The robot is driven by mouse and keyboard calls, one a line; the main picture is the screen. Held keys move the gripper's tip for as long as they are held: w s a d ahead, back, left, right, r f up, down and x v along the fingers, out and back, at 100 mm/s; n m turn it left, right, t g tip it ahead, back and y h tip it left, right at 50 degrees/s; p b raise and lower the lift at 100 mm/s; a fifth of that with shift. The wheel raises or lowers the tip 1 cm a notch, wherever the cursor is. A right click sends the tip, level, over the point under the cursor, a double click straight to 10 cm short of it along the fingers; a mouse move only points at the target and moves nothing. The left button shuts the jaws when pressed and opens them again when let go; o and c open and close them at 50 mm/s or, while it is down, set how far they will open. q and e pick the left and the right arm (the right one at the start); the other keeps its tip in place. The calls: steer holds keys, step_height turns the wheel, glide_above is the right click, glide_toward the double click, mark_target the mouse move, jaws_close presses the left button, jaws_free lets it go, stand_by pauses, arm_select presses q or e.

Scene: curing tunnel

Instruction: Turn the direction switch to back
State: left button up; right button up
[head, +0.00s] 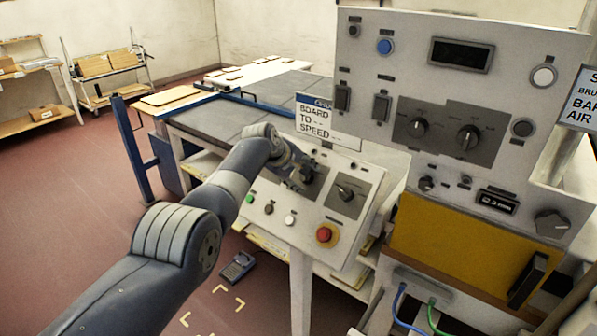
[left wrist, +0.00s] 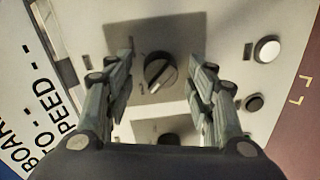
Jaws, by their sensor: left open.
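A black rotary switch (left wrist: 160,72) on a grey plate (left wrist: 150,35) shows in the left wrist view between my left gripper's fingers. A light line slants across its face; I cannot read its setting or label. My left gripper (left wrist: 164,84) is open, one finger on each side of the switch, apparently not gripping it. In the head view my left gripper (head: 302,176) reaches over the left part of the sloping control panel (head: 325,215) and hides most of that switch. A second black rotary switch (head: 345,192) sits to its right. My right gripper is not in view.
A red button (head: 325,235) and a white button (head: 290,219) lie below the switches. A paper sign (head: 327,122) stands above the panel. A tall cabinet face with knobs (head: 468,137) rises at right. A yellow panel (head: 465,245) is below it. Open floor lies left.

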arm_select(q)
steer(key=shift+r, duration=0.15)
steer(key=shift+s+a+r, duration=0.15)
steer(key=shift+r, duration=0.15)
steer(key=shift+v, duration=1)
steer(key=v, duration=0.9)
steer(key=shift+s, duration=0.15)
steer(key=shift+f, duration=0.2)
